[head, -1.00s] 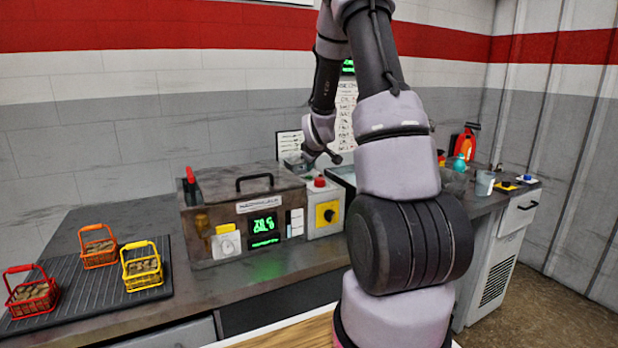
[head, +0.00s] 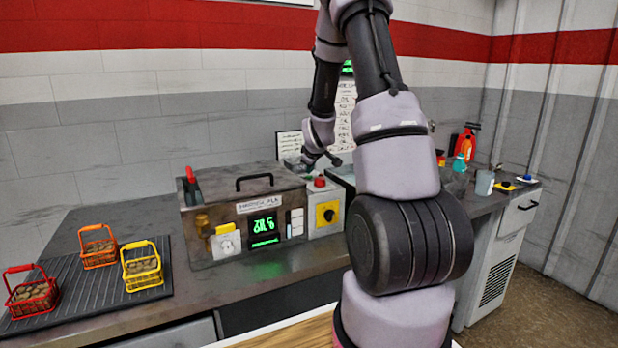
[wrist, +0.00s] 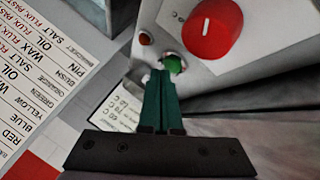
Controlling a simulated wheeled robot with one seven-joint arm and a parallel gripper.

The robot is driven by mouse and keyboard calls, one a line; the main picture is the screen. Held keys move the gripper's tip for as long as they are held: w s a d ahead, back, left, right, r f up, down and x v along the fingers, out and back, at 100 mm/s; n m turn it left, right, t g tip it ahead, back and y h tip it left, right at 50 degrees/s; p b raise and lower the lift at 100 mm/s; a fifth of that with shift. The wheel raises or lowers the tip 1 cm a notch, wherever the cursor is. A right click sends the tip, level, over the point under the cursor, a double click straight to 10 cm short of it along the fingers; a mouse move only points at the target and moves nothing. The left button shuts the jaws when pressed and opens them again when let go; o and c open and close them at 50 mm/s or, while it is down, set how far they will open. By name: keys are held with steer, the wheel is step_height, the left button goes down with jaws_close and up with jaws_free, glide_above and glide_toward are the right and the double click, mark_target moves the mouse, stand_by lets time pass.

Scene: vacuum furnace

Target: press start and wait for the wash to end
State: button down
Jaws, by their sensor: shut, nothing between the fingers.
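In the wrist view, my gripper (wrist: 160,78) is shut, its two green fingers side by side with nothing between them. The fingertips are at a round green button (wrist: 173,63) on a grey panel; I cannot tell if they press it. A large red knob with a white line (wrist: 212,30) and a small dark red lamp (wrist: 145,38) sit beside the button. In the head view, my gripper (head: 334,160) is small and dark, behind the control box. The lidded tank (head: 245,205) is closed, with a lit green display (head: 264,228) whose digits are blurred.
Red (head: 32,294), orange (head: 98,249) and yellow (head: 142,268) baskets stand on a ribbed mat (head: 85,305). A printed chart (wrist: 35,95) is close to my gripper.

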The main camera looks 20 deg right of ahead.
mark_target(310, 177)
steer(key=shift+f, duration=0.4)
stand_by(0.6)
steer(key=shift+r, duration=0.8)
steer(key=shift+r, duration=0.15)
steer(key=shift+r, duration=2.4)
